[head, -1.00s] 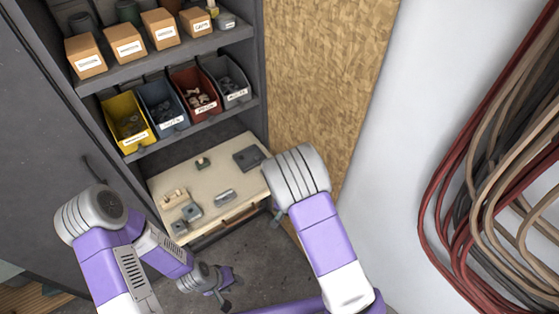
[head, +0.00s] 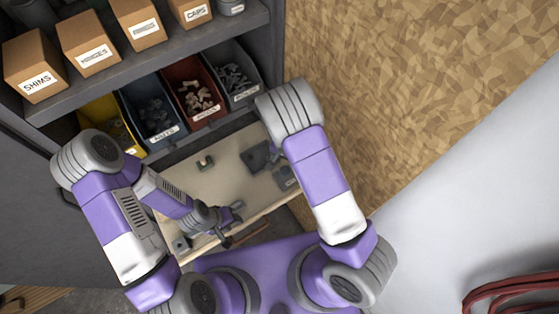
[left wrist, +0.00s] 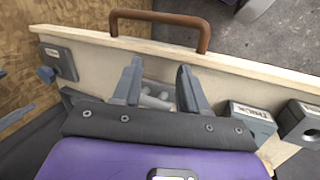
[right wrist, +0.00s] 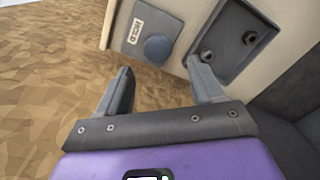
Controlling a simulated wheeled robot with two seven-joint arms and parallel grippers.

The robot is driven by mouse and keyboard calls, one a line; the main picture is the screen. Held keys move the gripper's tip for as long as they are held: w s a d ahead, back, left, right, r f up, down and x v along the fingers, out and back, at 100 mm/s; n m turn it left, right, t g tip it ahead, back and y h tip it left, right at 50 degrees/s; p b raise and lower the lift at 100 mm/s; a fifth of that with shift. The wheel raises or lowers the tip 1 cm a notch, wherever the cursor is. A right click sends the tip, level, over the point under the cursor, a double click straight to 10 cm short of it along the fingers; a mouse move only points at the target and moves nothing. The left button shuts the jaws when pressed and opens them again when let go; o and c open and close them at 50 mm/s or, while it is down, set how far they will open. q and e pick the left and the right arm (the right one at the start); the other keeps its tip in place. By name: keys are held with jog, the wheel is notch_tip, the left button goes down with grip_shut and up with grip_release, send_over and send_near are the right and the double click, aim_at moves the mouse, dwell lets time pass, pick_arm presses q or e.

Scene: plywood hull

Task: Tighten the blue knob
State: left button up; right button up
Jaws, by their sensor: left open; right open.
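The blue knob (right wrist: 157,47) is a round disc on a grey labelled block (right wrist: 135,32) in the right wrist view. It also shows at the left of the left wrist view (left wrist: 45,74), on the block's edge. My right gripper (right wrist: 160,76) is open and empty; the knob lies beyond the gap between its fingertips, apart from them. My left gripper (head: 236,211) is open over the front part of the pale board (head: 182,178). A grey cylindrical part (left wrist: 155,98) shows beyond its fingers.
A dark recessed plate (right wrist: 235,42) lies beside the knob's block. Grey blocks (left wrist: 248,118) stand along the board, and a brown handle (left wrist: 160,18) is on its front edge. Bins (head: 150,112) and boxes (head: 88,44) fill the shelves above. A wood-chip wall (head: 400,90) closes the right side.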

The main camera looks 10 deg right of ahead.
aim_at(285, 171)
jog(key=f, duration=0.5)
jog(key=shift+s+f+b, duration=0.25)
jog(key=shift+f+b, duration=0.1)
jog(key=shift+f, duration=0.05)
